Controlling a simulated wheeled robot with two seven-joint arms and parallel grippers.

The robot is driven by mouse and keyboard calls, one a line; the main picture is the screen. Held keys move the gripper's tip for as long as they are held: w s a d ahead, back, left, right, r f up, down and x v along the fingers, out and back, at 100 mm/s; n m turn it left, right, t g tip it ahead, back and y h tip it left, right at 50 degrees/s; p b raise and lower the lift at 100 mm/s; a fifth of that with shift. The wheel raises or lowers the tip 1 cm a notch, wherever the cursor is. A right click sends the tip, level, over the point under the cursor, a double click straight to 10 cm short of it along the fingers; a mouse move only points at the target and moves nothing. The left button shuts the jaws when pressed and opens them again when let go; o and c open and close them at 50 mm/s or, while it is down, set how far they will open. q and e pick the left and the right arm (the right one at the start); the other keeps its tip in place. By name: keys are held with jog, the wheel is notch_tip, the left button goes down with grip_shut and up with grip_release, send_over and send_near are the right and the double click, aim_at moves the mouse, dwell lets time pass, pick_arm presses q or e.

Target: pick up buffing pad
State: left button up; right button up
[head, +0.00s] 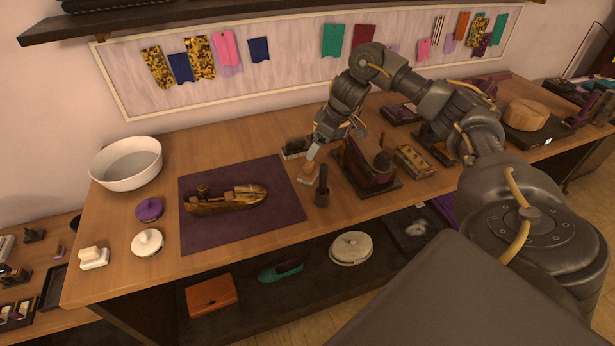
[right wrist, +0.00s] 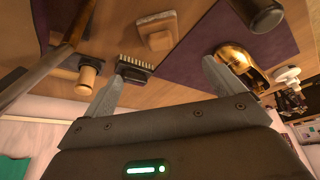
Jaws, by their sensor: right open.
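A small tan block with a pale pad-like face (head: 307,176), likely the buffing pad, lies on the table right of the purple mat. It also shows in the right wrist view (right wrist: 156,30), beyond the fingertips and apart from them. My left gripper is not in view.
A dark stand (head: 367,174) is to the right. Knobbed round pieces (head: 147,242) are farther left.

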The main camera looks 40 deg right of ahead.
aim_at(309, 163)
jog(key=x, duration=0.7)
jog(key=shift+s+d+f+b, duration=0.15)
jog(key=shift+s+f+b, duration=0.1)
jog(key=shift+f+b, duration=0.05)
jog(key=shift+f, duration=0.25)
jog(key=x, duration=0.2)
jog(key=p+x, duration=0.1)
jog(key=x, duration=0.1)
jog(key=shift+w+a+f, duration=0.1)
jog(key=shift+a+f, duration=0.15)
jog(key=shift+f, duration=0.05)
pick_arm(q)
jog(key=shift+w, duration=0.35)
pick_arm(e)
jog(key=c, duration=1.1)
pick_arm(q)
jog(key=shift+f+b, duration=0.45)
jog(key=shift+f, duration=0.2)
pick_arm(e)
notch_tip(309, 163, up, 10)
jog(key=shift+r, duration=0.1)
